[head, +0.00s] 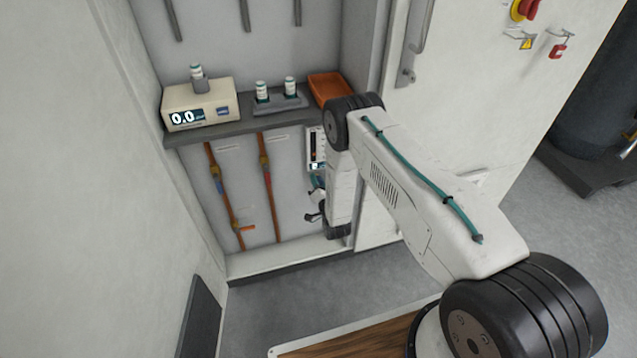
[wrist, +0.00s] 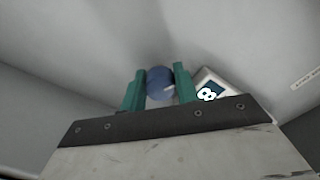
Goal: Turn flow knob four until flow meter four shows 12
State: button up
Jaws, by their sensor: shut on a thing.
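The blue round knob (wrist: 160,80), with a white pointer mark, is between the two green fingers of my gripper (wrist: 160,69) in the wrist view. The fingers are shut on it from both sides. Beside it on the right, a small display (wrist: 211,91) shows a digit that looks like 8, tilted; its lower part is hidden by my gripper body. In the head view, a flow meter panel (head: 317,148) with a small lit display stands left of my arm; its digits are too small to read. My arm hides the knob there.
A shelf (head: 236,129) above holds a beige instrument (head: 199,104) reading 0.0, a rack of vials (head: 280,103) and an orange tray (head: 326,89). Two brown pipes with valves (head: 222,190) run down the wall left of my gripper.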

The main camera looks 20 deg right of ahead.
jog(key=m, duration=0.4)
jog(key=shift+m, duration=2.3)
jog(key=o, duration=0.9)
jog(key=shift+o, duration=0.2)
jog(key=shift+s, duration=0.1)
jog(key=s, duration=0.7)
jog(key=shift+s, duration=0.3)
